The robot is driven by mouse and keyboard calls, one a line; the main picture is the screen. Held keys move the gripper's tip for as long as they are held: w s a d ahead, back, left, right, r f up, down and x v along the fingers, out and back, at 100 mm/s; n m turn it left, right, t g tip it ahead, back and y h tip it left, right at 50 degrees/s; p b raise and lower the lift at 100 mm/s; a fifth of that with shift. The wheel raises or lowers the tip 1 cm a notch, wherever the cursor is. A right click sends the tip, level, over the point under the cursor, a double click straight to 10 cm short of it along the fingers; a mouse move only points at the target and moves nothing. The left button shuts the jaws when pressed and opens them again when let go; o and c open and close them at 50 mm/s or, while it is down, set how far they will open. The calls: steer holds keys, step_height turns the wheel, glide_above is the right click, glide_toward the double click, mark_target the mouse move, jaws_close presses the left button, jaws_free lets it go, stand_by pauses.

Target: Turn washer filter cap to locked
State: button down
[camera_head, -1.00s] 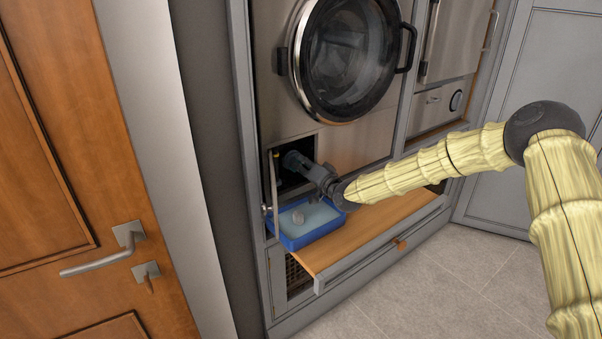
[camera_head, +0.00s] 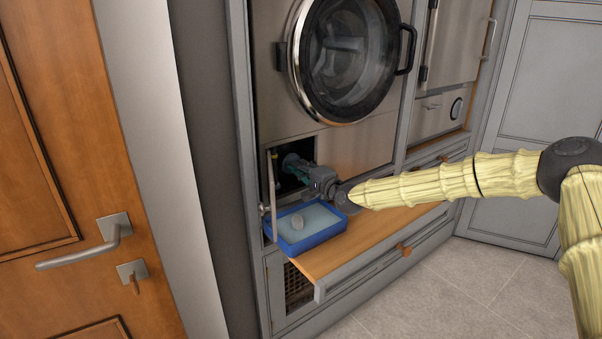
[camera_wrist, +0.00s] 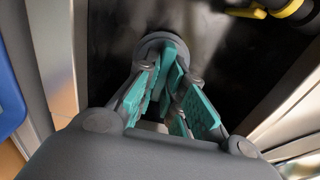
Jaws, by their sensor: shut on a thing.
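The washer filter cap (camera_wrist: 154,42) is a round grey disc with a raised grip, inside the dark opening low on the washer. In the wrist view my gripper (camera_wrist: 170,65) has its teal-padded fingers closed around the cap's raised grip. My fingers hide much of the cap, and I cannot read any lock mark on it.
A blue tray (camera_head: 327,236) holding water and a pale lump (camera_head: 298,221) sits on the wooden pull-out shelf (camera_head: 385,232) below the opening. The small flap (camera_head: 273,195) stands open at left. A yellow-ringed black hose (camera_wrist: 290,9) shows at upper right in the wrist view.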

steer(key=shift+d, duration=0.1)
stand_by(0.4)
steer(key=c, duration=1.5)
jaws_free()
steer(key=v, duration=1.2)
